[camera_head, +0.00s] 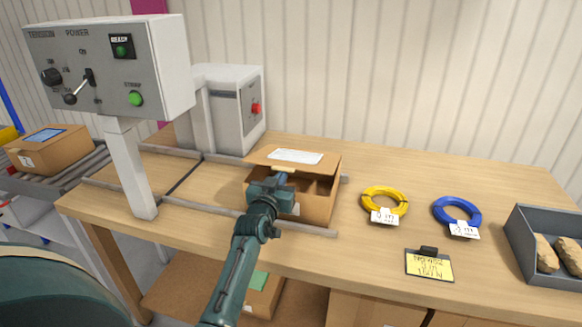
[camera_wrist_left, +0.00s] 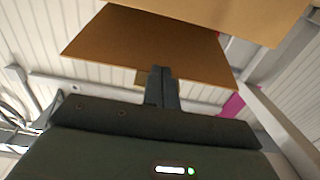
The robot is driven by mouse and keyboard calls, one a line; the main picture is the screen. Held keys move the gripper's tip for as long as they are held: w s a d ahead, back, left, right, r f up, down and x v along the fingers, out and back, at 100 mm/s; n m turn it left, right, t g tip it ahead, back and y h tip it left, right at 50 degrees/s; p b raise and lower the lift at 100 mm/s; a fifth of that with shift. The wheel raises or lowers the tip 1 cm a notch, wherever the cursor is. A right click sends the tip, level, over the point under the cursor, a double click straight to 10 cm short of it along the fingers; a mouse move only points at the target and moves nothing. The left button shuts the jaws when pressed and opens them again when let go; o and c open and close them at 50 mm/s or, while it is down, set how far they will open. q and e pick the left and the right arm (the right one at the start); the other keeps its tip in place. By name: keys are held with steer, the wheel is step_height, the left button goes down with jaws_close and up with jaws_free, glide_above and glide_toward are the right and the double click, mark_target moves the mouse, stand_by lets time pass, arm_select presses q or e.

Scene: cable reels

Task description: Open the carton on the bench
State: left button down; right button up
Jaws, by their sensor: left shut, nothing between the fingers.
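The brown cardboard carton (camera_head: 319,207) sits on the bench (camera_head: 400,235), just left of the yellow coil. Its top flap with a white label (camera_head: 283,156) is raised at the back, and part of the dark interior shows below it. My left gripper (camera_head: 283,179) is at the carton's front left, just below the flap, and covers part of the carton. In the left wrist view its fingers (camera_wrist_left: 162,85) are shut with nothing between them, close to a brown cardboard panel (camera_wrist_left: 150,45). I cannot tell whether they touch it. My right gripper is not in view.
A yellow coil (camera_head: 369,205) and a blue coil (camera_head: 440,215) lie right of the carton, each tagged. A yellow note (camera_head: 429,266) lies in front. A grey bin (camera_head: 522,240) with brown lumps is far right. A control box (camera_head: 110,65) on a post stands left.

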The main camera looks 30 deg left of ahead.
arm_select(q)
steer(key=shift+w+a+r, duration=0.2)
steer(key=shift+w+r, duration=0.45)
steer(key=shift+r, duration=0.2)
steer(key=shift+w+a+r, duration=0.25)
steer(key=shift+w+r, duration=0.9)
steer(key=shift+r, duration=0.2)
steer(key=shift+w+a+r, duration=0.25)
steer(key=shift+w+r, duration=0.9)
steer(key=shift+r, duration=0.25)
steer(key=shift+w+a+r, duration=0.1)
steer(key=shift+w+r, duration=0.1)
steer(key=shift+w, duration=0.1)
steer(key=w+a+r+b, duration=0.1)
steer(key=w+r, duration=0.4)
steer(key=w, duration=0.2)
steer(key=shift+a+r, duration=0.2)
steer(key=shift+a, duration=0.15)
